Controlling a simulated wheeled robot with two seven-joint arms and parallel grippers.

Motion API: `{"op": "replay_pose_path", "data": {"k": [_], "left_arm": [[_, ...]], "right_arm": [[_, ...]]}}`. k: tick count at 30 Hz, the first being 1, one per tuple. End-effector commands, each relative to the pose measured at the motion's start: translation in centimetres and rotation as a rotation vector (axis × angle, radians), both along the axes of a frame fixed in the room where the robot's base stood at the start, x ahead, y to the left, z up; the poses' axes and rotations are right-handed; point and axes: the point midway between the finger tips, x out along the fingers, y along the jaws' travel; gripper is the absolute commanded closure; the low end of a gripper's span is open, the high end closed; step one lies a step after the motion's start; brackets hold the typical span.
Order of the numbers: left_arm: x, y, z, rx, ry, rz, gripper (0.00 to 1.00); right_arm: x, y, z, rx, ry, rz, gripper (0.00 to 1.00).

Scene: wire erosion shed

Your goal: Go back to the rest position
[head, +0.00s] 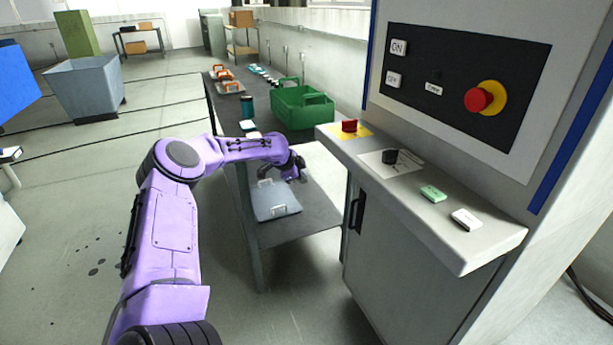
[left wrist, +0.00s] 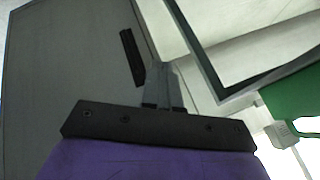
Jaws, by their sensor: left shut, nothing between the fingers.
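My left arm is purple and reaches in from the lower left in the head view. Its dark left gripper (head: 297,172) is over the near end of the long grey table, above and to the right of a grey flat plate with a handle (head: 273,200). In the left wrist view the gripper fingers (left wrist: 163,85) are together, with nothing between them. Whether the gripper touches anything is too small to tell. My right gripper is in neither view.
Open floor (head: 60,210) lies to the left.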

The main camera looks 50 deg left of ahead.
Motion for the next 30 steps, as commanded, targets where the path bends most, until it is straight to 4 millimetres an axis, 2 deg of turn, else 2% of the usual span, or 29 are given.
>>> {"op": "replay_pose_path", "data": {"k": [4,13,15,17,19,20,21,23,24,26,27,29,30], "left_arm": [[-0.6,0.8,1.0,-0.001,0.000,0.003,1.00],[-0.8,1.0,1.0,-0.004,0.000,0.010,1.00],[-0.4,1.1,1.3,-0.036,-0.031,0.067,1.00],[0.9,1.3,2.2,-0.108,-0.122,0.182,1.00],[2.8,-0.8,2.4,-0.278,-0.257,0.342,1.00],[3.9,-2.6,2.6,-0.366,-0.313,0.408,1.00],[5.1,-5.8,2.4,-0.485,-0.367,0.491,1.00],[6.0,-11.1,0.5,-0.648,-0.404,0.617,1.00],[5.7,-14.3,-1.4,-0.734,-0.408,0.700,1.00],[4.3,-18.6,-4.5,-0.827,-0.395,0.816,1.00],[2.7,-21.1,-6.7,-0.868,-0.380,0.894,1.00],[-0.3,-24.3,-10.1,-0.901,-0.350,1.001,1.00],[-2.7,-26.0,-12.3,-0.907,-0.329,1.068,1.00]], "right_arm": [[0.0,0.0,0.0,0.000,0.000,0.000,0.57],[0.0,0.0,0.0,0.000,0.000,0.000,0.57],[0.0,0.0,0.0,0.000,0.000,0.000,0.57],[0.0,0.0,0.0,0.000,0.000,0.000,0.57],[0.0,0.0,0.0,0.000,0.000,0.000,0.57],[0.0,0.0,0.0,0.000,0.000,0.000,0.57],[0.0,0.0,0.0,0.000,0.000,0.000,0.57],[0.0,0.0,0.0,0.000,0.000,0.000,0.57],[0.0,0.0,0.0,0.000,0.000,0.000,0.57],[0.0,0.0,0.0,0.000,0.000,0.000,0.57],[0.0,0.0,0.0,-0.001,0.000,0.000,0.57],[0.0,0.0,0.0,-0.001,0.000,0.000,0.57],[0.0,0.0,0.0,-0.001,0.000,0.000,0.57]]}}
